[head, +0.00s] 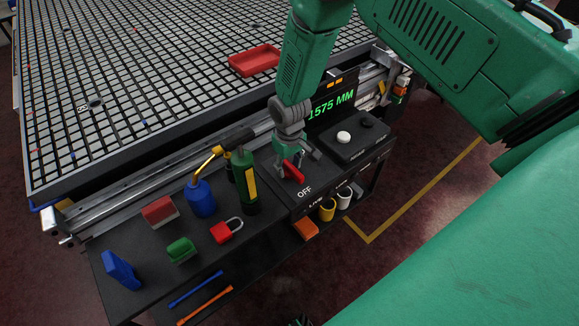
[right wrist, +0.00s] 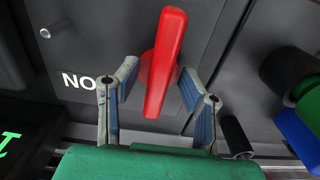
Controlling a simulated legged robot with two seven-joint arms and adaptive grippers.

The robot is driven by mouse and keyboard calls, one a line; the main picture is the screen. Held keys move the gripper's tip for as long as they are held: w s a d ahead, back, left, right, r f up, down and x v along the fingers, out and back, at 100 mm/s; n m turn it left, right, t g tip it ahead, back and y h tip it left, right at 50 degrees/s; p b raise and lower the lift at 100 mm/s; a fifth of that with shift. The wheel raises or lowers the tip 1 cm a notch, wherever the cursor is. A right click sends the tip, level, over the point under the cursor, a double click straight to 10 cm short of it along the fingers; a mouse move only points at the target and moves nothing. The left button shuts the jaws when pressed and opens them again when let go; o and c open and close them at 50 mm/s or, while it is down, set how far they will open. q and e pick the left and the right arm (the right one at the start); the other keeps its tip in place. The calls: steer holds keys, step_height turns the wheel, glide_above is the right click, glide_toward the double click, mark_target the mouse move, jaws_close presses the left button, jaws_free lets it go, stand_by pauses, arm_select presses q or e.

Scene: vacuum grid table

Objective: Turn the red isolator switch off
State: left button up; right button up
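The red isolator switch handle (head: 291,172) sits on a dark panel at the table's front, above and left of the white word OFF. In the right wrist view the handle (right wrist: 165,62) stands out from the panel, slightly tilted, with the ON label, seen upside down, to its left. My right gripper (head: 288,158) is right over the switch. In the right wrist view my right gripper (right wrist: 158,85) is open, its two blue-padded fingers on either side of the handle's lower part, with gaps visible. My left gripper is not in view.
A black box with a white button (head: 344,137) is to the right. A red tray (head: 254,60) lies on the grid table (head: 130,90).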

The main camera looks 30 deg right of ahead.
mark_target(290, 166)
steer(key=shift+s, duration=0.15)
steer(key=shift+r, duration=0.25)
step_height(290, 166, up, 11)
steer(key=shift+r, duration=0.15)
stand_by(0.5)
steer(key=s+a+f+b, duration=0.2)
steer(key=s+f+b, duration=0.1)
steer(key=s+f, duration=1.05)
steer(key=s+f+b, duration=0.2)
steer(key=s+f, duration=0.1)
steer(key=s, duration=1.2)
steer(key=shift+s+a+t, duration=0.15)
steer(key=shift+s+t, duration=0.15)
steer(key=shift+s, duration=0.1)
